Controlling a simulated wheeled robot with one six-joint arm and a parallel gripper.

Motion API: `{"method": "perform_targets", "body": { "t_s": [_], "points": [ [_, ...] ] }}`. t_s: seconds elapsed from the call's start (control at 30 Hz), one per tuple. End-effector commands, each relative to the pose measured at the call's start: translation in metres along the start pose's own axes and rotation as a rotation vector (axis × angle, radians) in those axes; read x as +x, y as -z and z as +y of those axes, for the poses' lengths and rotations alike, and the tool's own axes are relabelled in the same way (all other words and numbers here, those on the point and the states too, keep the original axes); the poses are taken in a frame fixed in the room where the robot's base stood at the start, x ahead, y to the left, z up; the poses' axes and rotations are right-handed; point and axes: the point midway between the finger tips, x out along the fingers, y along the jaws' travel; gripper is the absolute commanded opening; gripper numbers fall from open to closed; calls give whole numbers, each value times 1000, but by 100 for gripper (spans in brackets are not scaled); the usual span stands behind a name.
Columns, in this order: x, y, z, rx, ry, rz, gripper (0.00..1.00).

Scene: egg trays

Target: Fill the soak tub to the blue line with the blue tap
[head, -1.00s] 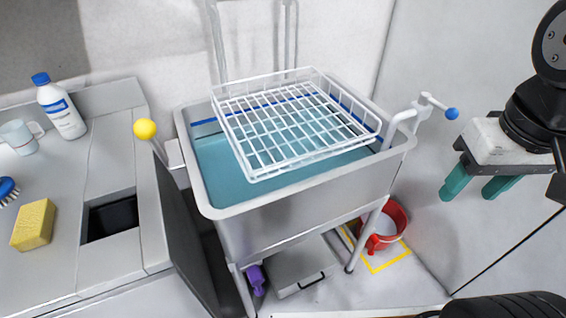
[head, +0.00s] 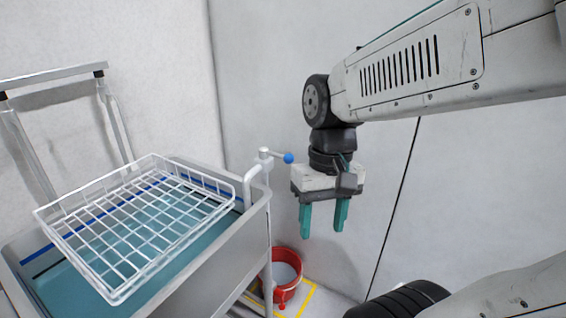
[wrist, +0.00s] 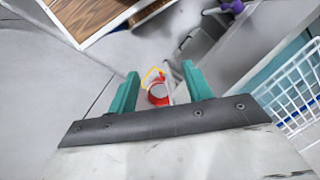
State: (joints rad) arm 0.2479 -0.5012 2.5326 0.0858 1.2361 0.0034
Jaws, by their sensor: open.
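The soak tub (head: 232,240) stands at the left in the head view, with bluish water (head: 75,285) in it. A dark blue line (head: 35,252) runs along its inner wall, and the water surface looks below it. The tap (head: 250,185) rises at the tub's right corner, its lever ending in a blue knob (head: 288,158). My gripper (head: 323,220) is open and empty, pointing down, to the right of the blue knob and apart from it.
A white wire basket (head: 118,292) sits over the tub; part of it shows in the wrist view (wrist: 290,95). A red bucket (head: 285,270) stands on the floor inside a yellow outline (head: 300,305). Plain walls close in behind the gripper.

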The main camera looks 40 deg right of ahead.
Motion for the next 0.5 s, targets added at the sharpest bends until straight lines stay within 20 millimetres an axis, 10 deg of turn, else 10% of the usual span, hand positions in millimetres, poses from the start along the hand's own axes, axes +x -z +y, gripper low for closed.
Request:
{"method": "perform_targets", "body": {
  "t_s": [0.5],
  "points": [
    [49,121,17,978,775,-510,50]
  ]
}}
